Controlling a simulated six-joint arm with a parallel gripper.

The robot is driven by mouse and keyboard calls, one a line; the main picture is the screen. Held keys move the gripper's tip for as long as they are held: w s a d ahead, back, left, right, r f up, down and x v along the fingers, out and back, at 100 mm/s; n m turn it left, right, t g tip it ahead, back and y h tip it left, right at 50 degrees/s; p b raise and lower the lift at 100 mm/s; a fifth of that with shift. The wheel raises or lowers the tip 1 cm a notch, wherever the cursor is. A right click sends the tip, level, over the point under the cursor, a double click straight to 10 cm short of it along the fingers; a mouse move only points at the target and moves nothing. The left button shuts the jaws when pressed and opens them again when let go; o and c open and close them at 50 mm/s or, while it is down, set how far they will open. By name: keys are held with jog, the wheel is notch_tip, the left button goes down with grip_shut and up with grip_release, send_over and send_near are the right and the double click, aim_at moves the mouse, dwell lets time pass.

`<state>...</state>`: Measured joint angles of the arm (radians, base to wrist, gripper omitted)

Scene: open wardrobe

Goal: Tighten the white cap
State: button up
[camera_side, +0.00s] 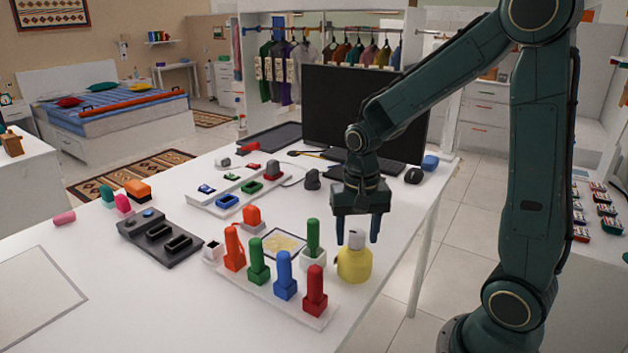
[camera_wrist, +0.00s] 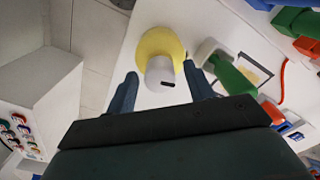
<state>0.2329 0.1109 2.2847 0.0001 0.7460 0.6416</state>
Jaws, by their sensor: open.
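The white cap (camera_side: 355,238) sits on top of a yellow bottle (camera_side: 354,264), which stands upright near the table's right edge. My gripper (camera_side: 357,230) points down over it, its fingers apart, one on each side of the cap. In the wrist view the cap (camera_wrist: 161,74) has a dark slot or mark and lies between the tips of my gripper (camera_wrist: 160,82), with the yellow bottle (camera_wrist: 160,45) behind it. Gaps show between the cap and both fingers. How far the cap is screwed on cannot be told.
A green peg (camera_side: 313,238) in a white holder stands close left of the bottle. A white rack (camera_side: 262,291) with orange, green, blue and red pegs lies in front. A monitor (camera_side: 365,112) and mouse (camera_side: 413,176) are behind. The table edge is close on the right.

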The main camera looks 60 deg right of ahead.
jog(key=n, duration=0.5)
jog(key=shift+n, duration=2.5)
jog(key=c, duration=1)
